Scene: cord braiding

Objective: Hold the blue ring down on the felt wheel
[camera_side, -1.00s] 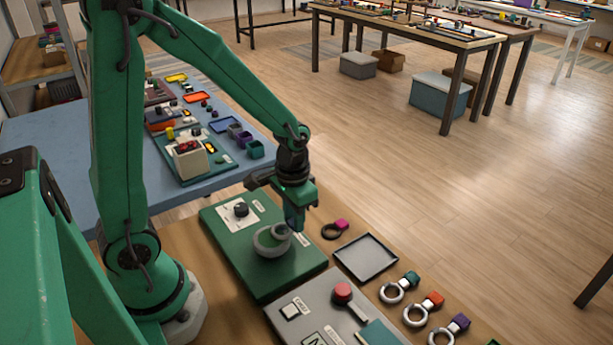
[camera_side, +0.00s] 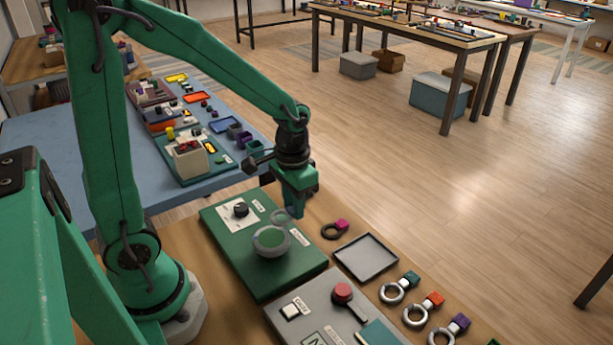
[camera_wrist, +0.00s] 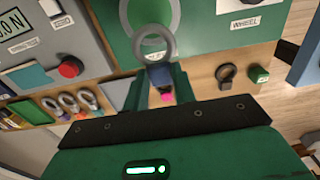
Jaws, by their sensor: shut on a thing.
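The felt wheel (camera_side: 270,240) is a green disc with a grey rim on the green panel. In the wrist view its rim (camera_wrist: 126,20) is cut off by the top edge. My gripper (camera_side: 297,212) is beyond the wheel, towards the panel's far right edge. It is shut on the blue tab (camera_wrist: 160,76) of a grey ring. The blue ring (camera_side: 281,216) sticks out from the jaws, clear of the wheel's middle. In the wrist view the ring (camera_wrist: 138,42) overlaps the wheel's near rim. I cannot tell its exact height.
A dark ring with a magenta tab (camera_side: 335,230) and an empty tray (camera_side: 366,257) lie right of the panel. Several silver rings (camera_side: 392,292) lie nearer. A grey panel with a red knob (camera_side: 342,291) stands in front. A dark ring (camera_wrist: 227,73) has a green tab.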

